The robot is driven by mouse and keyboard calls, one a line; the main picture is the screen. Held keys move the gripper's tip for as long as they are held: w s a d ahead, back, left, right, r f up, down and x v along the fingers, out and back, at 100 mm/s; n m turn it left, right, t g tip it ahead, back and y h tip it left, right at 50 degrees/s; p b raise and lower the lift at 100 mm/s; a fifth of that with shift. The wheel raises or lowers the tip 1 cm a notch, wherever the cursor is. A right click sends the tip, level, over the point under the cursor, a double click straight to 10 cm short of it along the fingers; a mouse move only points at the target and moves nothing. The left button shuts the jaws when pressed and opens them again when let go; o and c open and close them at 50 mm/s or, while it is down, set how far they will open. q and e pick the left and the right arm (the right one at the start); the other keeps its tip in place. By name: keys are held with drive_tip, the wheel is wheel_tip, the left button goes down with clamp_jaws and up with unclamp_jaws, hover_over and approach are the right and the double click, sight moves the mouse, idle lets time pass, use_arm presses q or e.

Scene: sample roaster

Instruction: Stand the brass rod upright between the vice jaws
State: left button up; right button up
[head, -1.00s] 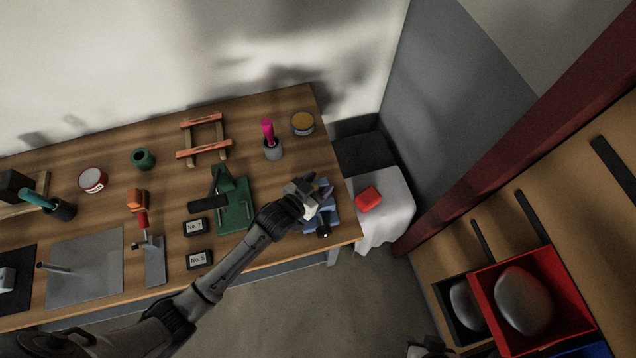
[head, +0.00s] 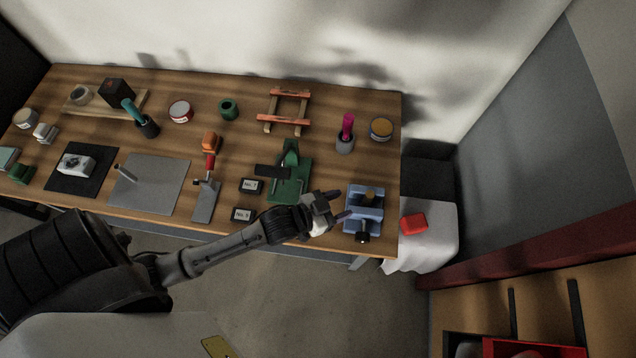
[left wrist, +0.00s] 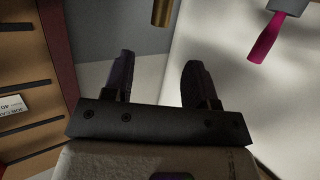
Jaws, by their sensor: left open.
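The blue vice (head: 353,211) sits at the right front corner of the workbench. The brass rod (head: 370,195) shows as a short brass piece between the vice jaws and appears to stand upright there. Its lower part is hidden in the vice. My left gripper (head: 341,205) is open and empty, just left of the vice and apart from the rod. In the left wrist view the two fingers (left wrist: 156,78) are spread with nothing between them. The brass rod (left wrist: 162,11) shows beyond them, cut off by the top edge. My right gripper is not in view.
A green tool stand (head: 291,180) is left of the vice, and a grey cup with a magenta-handled tool (head: 346,135) stands behind it. A round tin (head: 381,129) is at the back right. A red object (head: 413,222) lies on white cloth beyond the bench's right edge.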

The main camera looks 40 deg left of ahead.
use_arm(q)
drive_tip(key=shift+s, duration=0.1)
drive_tip(key=s+a+n+g+y, duration=0.1)
drive_tip(key=s+a+g+y, duration=0.1)
drive_tip(key=s+g, duration=0.3)
drive_tip(key=s+a+g+y, duration=0.2)
drive_tip(key=s+g, duration=0.3)
drive_tip(key=s, duration=0.7)
drive_tip(key=shift+s+a+f+n+y, duration=0.15)
drive_tip(key=shift+s+f+n+y, duration=0.15)
drive_tip(key=shift+s+f+n, duration=0.1)
